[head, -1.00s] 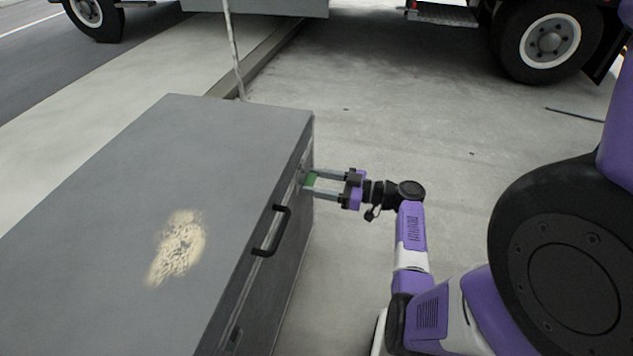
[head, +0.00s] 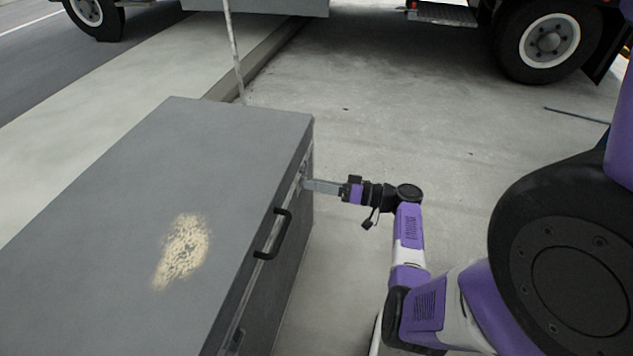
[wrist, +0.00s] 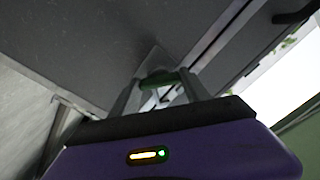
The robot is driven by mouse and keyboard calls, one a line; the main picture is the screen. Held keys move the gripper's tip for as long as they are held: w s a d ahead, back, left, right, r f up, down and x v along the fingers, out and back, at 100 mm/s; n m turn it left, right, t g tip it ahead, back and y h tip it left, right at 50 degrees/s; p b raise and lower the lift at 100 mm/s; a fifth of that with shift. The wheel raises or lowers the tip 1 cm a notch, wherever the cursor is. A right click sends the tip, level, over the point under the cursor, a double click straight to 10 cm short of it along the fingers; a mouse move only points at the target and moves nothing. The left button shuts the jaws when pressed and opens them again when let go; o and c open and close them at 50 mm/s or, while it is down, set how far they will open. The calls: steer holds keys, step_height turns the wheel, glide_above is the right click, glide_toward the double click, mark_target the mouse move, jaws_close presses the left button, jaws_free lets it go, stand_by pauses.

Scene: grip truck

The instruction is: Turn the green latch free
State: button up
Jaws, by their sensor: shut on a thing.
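The green latch (wrist: 158,80) sits on the front face of a grey case, between my two fingers in the wrist view. My gripper (wrist: 158,92) is shut on it, with a finger on either side. In the head view my gripper (head: 308,184) reaches the case front from the right, turned so that its fingers overlap, and the latch is hidden there. The grey case (head: 120,200) has its lid down, with a worn pale patch on top.
A black handle (head: 272,235) sticks out from the case front, nearer than my gripper. A truck wheel (head: 548,42) stands at the back right. The concrete floor (head: 400,120) right of the case is mostly clear.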

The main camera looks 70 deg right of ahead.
steer(key=shift+m+p, duration=2.25)
steer(key=shift+m, duration=2.75)
steer(key=o, duration=1.4)
steer(key=shift+s+d, duration=0.15)
steer(key=shift+s, duration=1.8)
steer(key=shift+s+d, duration=0.15)
steer(key=shift+s, duration=1.8)
